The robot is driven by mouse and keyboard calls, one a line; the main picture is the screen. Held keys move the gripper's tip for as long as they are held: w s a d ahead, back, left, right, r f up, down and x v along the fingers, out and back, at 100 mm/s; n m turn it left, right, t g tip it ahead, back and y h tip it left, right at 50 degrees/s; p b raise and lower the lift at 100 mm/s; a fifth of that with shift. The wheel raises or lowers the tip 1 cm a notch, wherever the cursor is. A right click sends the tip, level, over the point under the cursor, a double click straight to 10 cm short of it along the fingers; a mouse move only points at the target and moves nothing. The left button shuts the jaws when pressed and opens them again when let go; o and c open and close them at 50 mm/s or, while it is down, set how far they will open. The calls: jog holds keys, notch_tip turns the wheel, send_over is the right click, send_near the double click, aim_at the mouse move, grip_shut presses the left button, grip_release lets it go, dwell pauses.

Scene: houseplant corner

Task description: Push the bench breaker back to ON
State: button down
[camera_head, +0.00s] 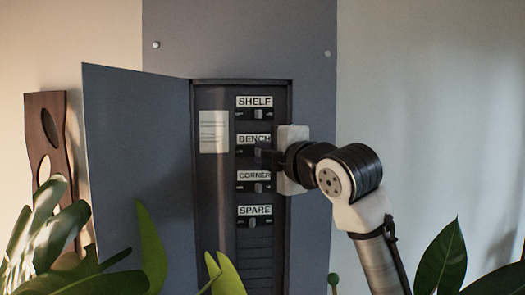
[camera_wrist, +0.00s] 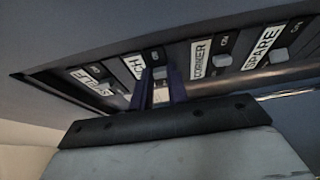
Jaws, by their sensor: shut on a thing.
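The bench breaker sits in the second row of the open panel, under the BENCH label (camera_head: 254,139). In the wrist view part of that label (camera_wrist: 134,66) shows, with the breaker's grey lever (camera_wrist: 159,72) at my fingertips. My gripper (camera_head: 264,155) reaches in from the right; in the wrist view its two dark fingers (camera_wrist: 161,80) stand on either side of the lever, shut on it. The fingers partly hide the breaker, and I cannot tell clearly which side its lever stands on.
SHELF (camera_head: 258,115) is above; CORNER (camera_head: 259,188) and SPARE (camera_head: 252,223) levers are below. The panel door (camera_head: 135,165) is swung open left. Plant leaves (camera_head: 150,245) rise along the bottom, with more leaves (camera_head: 442,262) at right. A wooden board (camera_head: 47,135) leans left.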

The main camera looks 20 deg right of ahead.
jog(key=shift+y, duration=0.3)
jog(key=c, duration=1.4)
grip_release()
jog(key=shift+o, duration=0.2)
jog(key=shift+s, duration=0.1)
jog(key=s+d+b, duration=0.2)
jog(key=s+b, duration=0.3)
jog(key=s, duration=0.8)
jog(key=shift+s+d, duration=0.2)
